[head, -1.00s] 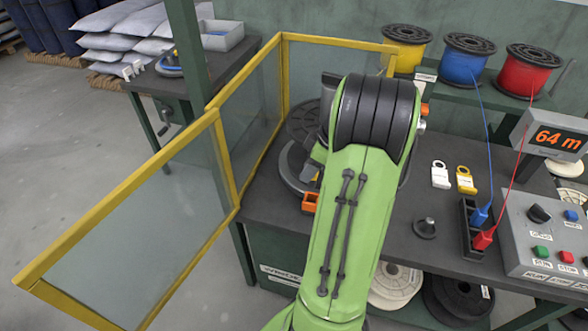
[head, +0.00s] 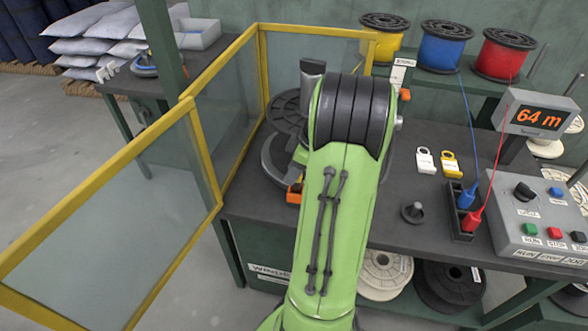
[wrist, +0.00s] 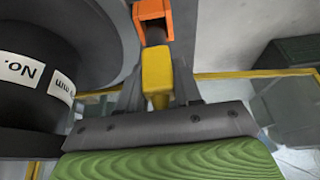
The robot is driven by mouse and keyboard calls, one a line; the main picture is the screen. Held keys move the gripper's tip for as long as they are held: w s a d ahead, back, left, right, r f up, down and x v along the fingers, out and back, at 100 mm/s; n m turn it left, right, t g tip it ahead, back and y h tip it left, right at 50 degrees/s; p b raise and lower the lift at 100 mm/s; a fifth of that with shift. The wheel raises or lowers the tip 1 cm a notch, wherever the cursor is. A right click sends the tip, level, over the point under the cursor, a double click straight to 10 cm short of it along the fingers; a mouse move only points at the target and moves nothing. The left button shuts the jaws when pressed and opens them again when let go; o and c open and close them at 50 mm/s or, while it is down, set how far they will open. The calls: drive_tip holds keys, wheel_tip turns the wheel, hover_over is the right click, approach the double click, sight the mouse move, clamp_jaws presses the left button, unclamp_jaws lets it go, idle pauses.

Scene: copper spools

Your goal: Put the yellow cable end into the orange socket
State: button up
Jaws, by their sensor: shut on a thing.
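The yellow cable end (wrist: 157,72) is held between my gripper's fingers (wrist: 158,92) in the wrist view, pointing away from the palm. In the head view an orange block (head: 294,194), seemingly this socket, shows at the bench's left part, partly hidden by my green arm. My gripper and the cable end are hidden behind the arm there.
A large dark spool with a white label (wrist: 30,75) stands close to the left of my gripper. Yellow-framed clear panels (head: 150,190) bound the bench's left side. Blue (head: 467,196) and red (head: 470,221) plugs, padlocks and a control box (head: 530,225) occupy the right side.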

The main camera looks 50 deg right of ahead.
drive_tip(key=shift+f+b, duration=1.6)
drive_tip(key=shift+f, duration=0.25)
drive_tip(key=shift+r, duration=0.1)
drive_tip(key=o, duration=1.1)
drive_tip(key=shift+o, duration=0.2)
drive_tip(key=p+v, duration=0.7)
drive_tip(key=v, duration=0.8)
drive_tip(key=shift+r+p, duration=0.3)
drive_tip(key=shift+r, duration=0.1)
